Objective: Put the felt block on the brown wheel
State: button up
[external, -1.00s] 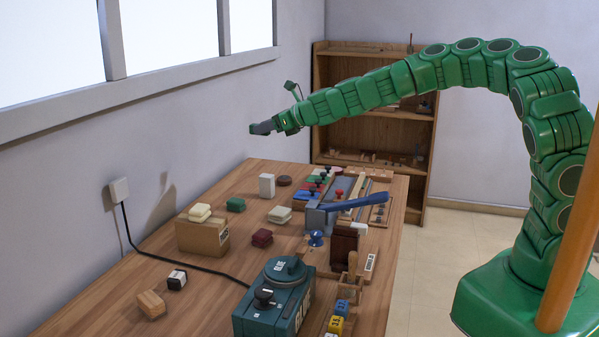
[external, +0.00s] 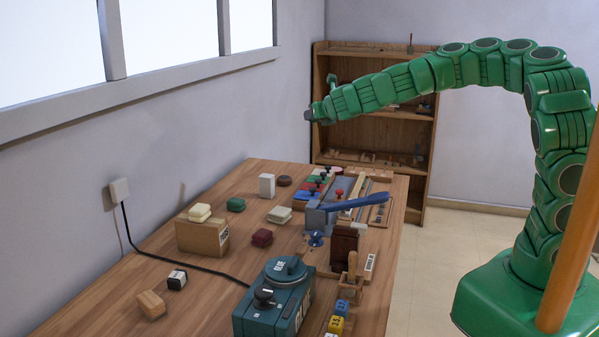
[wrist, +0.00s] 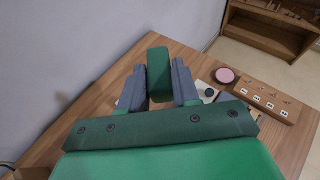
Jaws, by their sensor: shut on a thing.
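My gripper (external: 311,115) is high above the far end of the table, in front of the shelf. In the wrist view its two grey fingers are shut on a green block (wrist: 158,72), which I take to be the felt block. The block stands out between the fingers and touches nothing else that I can see.
The wooden table (external: 150,273) holds several padded blocks, a cardboard box (external: 200,238), a teal machine (external: 270,308) and a blue-handled tool (external: 355,201). A pink disc (wrist: 226,75) and a wooden rack (wrist: 265,98) lie at the far end. A shelf (external: 375,139) stands behind.

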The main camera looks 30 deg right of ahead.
notch_tip(320, 180, down, 11)
send_over(286, 179)
jog(key=shift+s+f, duration=0.15)
jog(key=shift+f, duration=6.3)
jog(key=shift+f, duration=0.1)
jog(key=o, duration=1)
